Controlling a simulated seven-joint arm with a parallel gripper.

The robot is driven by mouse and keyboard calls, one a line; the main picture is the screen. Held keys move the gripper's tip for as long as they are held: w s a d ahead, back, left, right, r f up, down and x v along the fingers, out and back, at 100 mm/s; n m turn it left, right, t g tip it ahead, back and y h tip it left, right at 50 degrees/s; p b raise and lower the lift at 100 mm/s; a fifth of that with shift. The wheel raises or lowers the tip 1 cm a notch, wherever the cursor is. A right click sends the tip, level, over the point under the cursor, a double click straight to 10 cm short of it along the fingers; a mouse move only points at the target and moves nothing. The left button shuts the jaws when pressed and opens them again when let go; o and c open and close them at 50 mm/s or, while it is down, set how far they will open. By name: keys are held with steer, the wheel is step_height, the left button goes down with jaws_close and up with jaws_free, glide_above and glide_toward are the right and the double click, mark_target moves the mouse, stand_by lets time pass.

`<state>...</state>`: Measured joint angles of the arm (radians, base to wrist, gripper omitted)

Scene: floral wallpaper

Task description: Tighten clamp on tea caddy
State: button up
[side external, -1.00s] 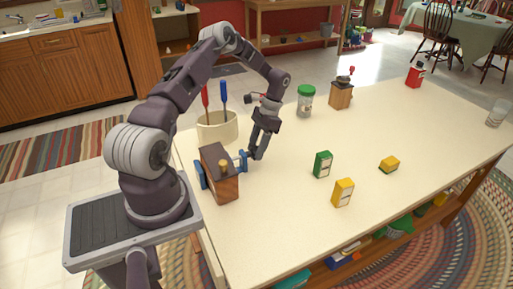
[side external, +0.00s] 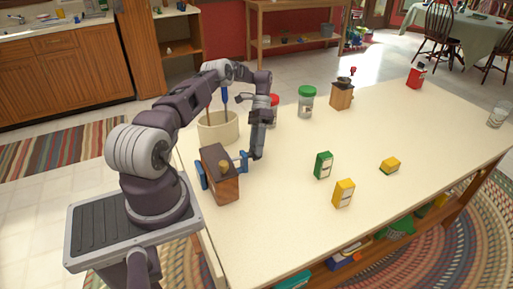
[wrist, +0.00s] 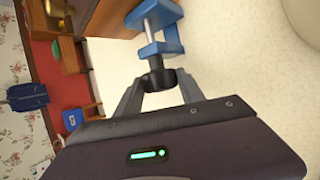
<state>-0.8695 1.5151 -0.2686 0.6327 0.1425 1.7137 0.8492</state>
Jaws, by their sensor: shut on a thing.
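The tea caddy (side external: 220,176) is a brown wooden box with a brass knob on its lid, standing near the table's left edge. A blue clamp (side external: 201,175) spans it, with one end on its left and the other on its right. In the wrist view the clamp's blue end (wrist: 160,14) carries a metal screw with a black knob (wrist: 157,82). My gripper (side external: 254,155) is to the right of the caddy, low over the table. In the wrist view my gripper (wrist: 158,88) has its fingers shut on the black knob. The caddy (wrist: 103,16) is partly cut off there.
A cream crock (side external: 218,128) with tools stands behind the caddy, and a red-lidded jar (side external: 274,103) is close behind my wrist. Green (side external: 323,165) and yellow (side external: 343,193) boxes stand to the right. The table between them and my gripper is clear.

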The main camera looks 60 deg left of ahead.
steer(key=shift+h, duration=0.3)
steer(key=o, duration=1.4)
step_height(320, 180, up, 10)
